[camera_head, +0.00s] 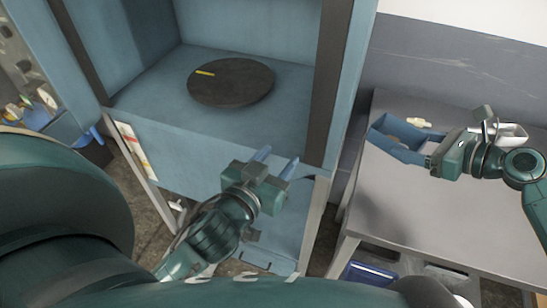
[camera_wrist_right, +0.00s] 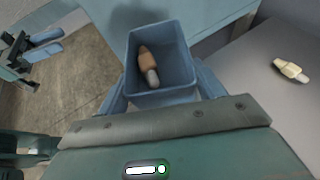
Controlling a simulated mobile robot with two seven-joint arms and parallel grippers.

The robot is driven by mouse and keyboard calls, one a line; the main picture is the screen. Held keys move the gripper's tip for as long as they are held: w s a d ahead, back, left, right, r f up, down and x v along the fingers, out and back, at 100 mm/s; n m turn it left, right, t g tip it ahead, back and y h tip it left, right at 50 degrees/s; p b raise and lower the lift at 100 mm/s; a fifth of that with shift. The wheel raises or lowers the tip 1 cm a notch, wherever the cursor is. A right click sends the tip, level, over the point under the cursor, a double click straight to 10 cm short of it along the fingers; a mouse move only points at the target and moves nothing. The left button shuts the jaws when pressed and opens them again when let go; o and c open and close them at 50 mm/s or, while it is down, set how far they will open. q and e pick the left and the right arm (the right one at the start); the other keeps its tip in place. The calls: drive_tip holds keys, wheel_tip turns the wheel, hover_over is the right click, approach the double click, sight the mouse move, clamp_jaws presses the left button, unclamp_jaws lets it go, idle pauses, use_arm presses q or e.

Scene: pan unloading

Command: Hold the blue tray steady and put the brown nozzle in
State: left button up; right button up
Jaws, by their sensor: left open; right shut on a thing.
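A small blue tray (camera_head: 380,130) is at the left edge of the grey table in the head view. My right gripper (camera_head: 405,145) is shut on the blue tray, one finger along each side. In the right wrist view the open tray (camera_wrist_right: 161,99) has the brown nozzle (camera_wrist_right: 146,58) lying inside it, its grey end toward the gripper. The nozzle is hidden in the head view. My left gripper (camera_head: 275,163) is open and empty in front of the blue cabinet, well left of the tray. It also shows at the left of the right wrist view (camera_wrist_right: 25,58).
A cream-coloured nozzle (camera_head: 418,122) lies on the table (camera_head: 430,220) beyond the tray. A dark round plate (camera_head: 231,82) with a yellow mark sits inside the blue cabinet (camera_head: 190,165). A blue bin (camera_head: 367,274) stands below the table. The table's front is clear.

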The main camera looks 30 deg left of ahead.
idle(0.4)
drive_tip(key=o, duration=1.1)
